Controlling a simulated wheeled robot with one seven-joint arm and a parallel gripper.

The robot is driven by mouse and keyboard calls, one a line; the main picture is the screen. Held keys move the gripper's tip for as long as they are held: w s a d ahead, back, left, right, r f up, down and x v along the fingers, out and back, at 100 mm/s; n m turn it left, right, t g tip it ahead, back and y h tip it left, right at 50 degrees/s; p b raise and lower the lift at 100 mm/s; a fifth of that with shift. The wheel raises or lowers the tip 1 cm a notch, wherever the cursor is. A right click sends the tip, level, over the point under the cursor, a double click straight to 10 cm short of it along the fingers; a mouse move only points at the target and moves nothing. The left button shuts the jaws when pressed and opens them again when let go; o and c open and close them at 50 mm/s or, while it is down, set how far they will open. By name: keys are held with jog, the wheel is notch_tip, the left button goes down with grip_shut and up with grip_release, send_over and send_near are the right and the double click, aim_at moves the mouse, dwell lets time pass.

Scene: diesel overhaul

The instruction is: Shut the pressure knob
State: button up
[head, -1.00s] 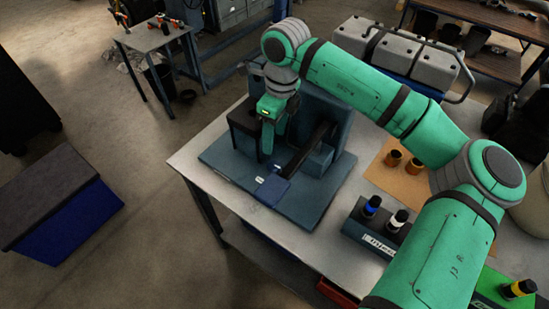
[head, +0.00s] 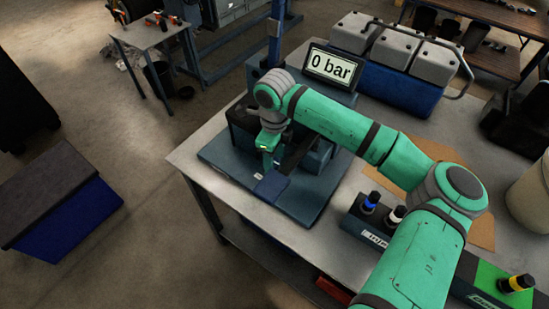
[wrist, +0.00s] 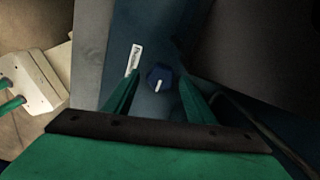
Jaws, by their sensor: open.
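The pressure knob (wrist: 160,79) is a small dark blue knob with a white pointer line, on a dark blue panel beside a white label (wrist: 134,58). In the wrist view it lies between and beyond the tips of my open gripper (wrist: 156,90); I cannot tell whether the fingers touch it. In the head view my gripper (head: 268,158) points down at the dark blue test stand (head: 310,160), and the knob is hidden there. The display (head: 331,67) on the stand reads "0 bar".
The stand's base plate (head: 224,164) sits on a light workbench (head: 190,158). Grey canisters (head: 393,48) on a blue base stand behind. A lever-like dark bar (head: 292,150) rises close to my gripper.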

jog(key=c, duration=1)
jog(key=shift+c, duration=0.2)
jog(key=shift+m, duration=0.3)
jog(key=m, duration=0.2)
jog(key=shift+m, duration=0.4)
jog(key=m, duration=0.3)
jog(key=shift+a+m, duration=0.1)
jog(key=shift+m, duration=0.2)
jog(key=m, duration=0.6)
jog(key=shift+a, duration=0.15)
jog(key=shift+m, duration=0.3)
